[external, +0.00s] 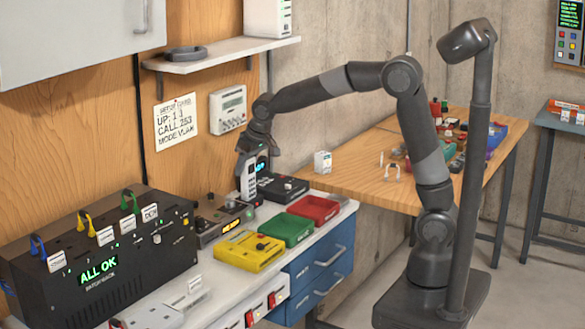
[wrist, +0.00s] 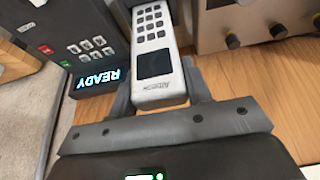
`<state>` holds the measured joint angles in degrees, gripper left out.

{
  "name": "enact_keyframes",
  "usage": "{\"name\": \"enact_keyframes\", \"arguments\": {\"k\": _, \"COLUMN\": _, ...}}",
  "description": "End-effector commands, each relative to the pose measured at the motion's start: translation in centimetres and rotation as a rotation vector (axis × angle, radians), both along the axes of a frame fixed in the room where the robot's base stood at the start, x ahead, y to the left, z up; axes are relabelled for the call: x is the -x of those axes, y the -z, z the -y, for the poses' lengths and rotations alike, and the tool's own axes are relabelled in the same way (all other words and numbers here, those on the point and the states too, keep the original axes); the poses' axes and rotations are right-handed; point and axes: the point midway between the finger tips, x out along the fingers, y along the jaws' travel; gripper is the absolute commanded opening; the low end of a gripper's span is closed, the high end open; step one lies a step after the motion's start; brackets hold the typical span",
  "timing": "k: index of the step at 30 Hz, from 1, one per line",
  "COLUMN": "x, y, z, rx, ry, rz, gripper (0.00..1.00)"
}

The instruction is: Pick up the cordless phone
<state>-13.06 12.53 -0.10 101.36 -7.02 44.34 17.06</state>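The cordless phone (wrist: 157,55) is a pale grey handset with dark keys and a dark screen in the wrist view. In the external view the pale handset (external: 246,178) stands upright under my wrist, above the white counter. My gripper (wrist: 158,88) has one finger on each side of the handset, close to its screen end. No gap shows between fingers and handset, so it looks shut on the phone. The handset's far end runs out of the wrist view. I cannot tell whether the handset still touches what is under it.
A black keypad unit reading READY (wrist: 93,60) is close beside the handset. A black patch rack (external: 100,255) stands left. A wall shelf (external: 222,54) hangs above.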

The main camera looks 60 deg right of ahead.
Motion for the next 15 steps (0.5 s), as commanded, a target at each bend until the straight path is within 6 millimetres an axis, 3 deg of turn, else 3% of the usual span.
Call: {"name": "enact_keyframes", "arguments": {"k": 15, "x": 0.01, "y": -0.02, "z": 0.00, "rx": 0.000, "ry": 0.000, "rz": 0.000, "gripper": 0.03}}
